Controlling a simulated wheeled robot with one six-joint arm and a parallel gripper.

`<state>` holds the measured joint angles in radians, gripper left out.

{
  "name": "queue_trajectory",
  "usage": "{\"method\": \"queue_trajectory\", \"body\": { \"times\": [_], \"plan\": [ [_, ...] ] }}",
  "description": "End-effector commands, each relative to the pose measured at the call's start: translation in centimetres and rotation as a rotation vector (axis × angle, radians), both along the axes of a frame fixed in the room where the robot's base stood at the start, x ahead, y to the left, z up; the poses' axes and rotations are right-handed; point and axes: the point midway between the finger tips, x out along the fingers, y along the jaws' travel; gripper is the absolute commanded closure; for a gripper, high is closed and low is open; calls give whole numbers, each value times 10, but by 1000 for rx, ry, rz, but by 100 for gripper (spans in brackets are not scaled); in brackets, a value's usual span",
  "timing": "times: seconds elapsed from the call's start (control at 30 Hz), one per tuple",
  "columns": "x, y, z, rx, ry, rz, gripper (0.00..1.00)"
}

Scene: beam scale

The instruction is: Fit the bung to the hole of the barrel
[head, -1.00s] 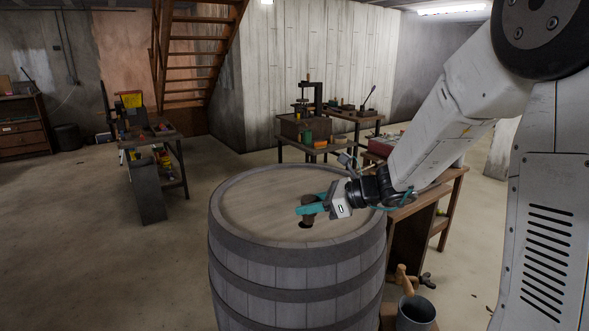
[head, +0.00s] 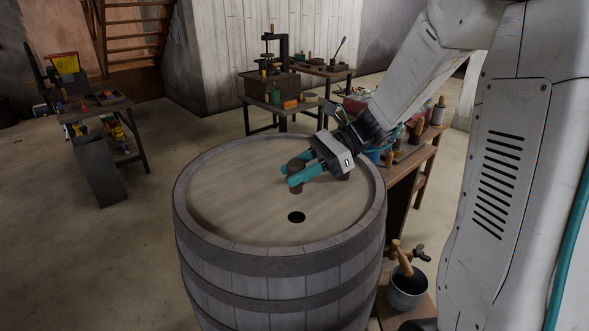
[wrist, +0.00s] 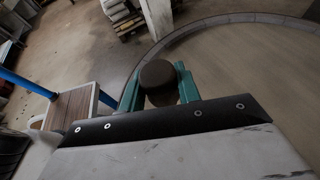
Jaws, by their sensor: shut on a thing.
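The barrel (head: 235,190) stands upright with its wooden head facing up. Its dark round hole (head: 297,217) lies open in the front part of the head. My gripper (head: 293,176) has teal fingers and is shut on the brown bung (head: 296,189), which hangs below the fingers. The bung is above the barrel head, behind the hole in the head view and apart from it. In the wrist view the bung's dark round top (wrist: 158,78) sits between the two fingers. The hole does not show in the wrist view.
A wooden bench (head: 425,150) with tools and pots stands right of the barrel. A metal bucket (head: 407,288) and wooden tap (head: 402,258) are at the lower right. Worktables stand at the back. The barrel head around the hole is clear.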

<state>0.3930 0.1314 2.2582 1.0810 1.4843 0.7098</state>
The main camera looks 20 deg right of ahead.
Motion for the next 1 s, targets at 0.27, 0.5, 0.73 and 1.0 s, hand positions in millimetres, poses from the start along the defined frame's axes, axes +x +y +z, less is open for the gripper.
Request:
{"method": "queue_trajectory", "body": {
  "times": [0.27,0.5,0.73,1.0],
  "plan": [
    [0,-1,-14,-3,6,0,90],
    [0,1,-38,-2,6,2,90],
    [0,1,-58,-4,2,2,90],
    [0,1,-58,-4,2,2,90]
  ]
}}
